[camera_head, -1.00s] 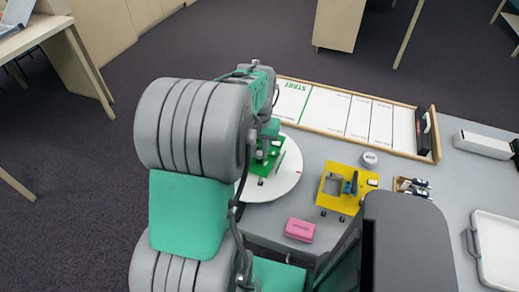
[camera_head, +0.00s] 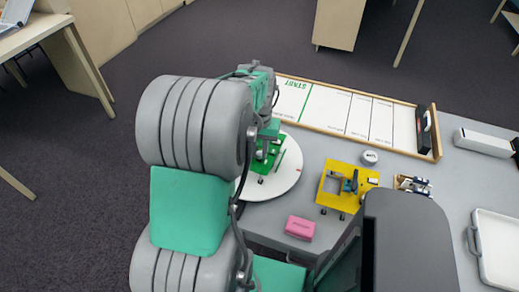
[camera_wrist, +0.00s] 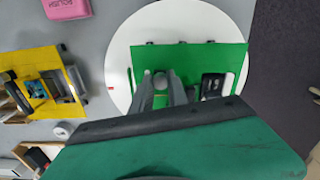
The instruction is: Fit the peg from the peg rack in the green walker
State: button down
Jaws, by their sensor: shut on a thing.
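The green walker (camera_head: 262,163), a flat green board on small legs, stands on a white round turntable (camera_head: 290,184). In the wrist view the green walker (camera_wrist: 220,58) lies under my gripper (camera_wrist: 160,88), with a dark and white part on its right.
A yellow walker (camera_head: 335,171) stands right of the turntable, near a pink block (camera_head: 299,228) and a round grey tin (camera_head: 370,157). A small wooden rack (camera_head: 402,183) holds several pieces. A wood-edged START track (camera_head: 340,112) runs behind. A white tray (camera_head: 498,235) lies far right.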

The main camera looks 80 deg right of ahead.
jog(key=shift+f, duration=0.1)
dwell(0.7)
jog(key=c, duration=1.2)
grip_release()
jog(key=shift+r+p, duration=2.75)
jog(key=shift+r, duration=1)
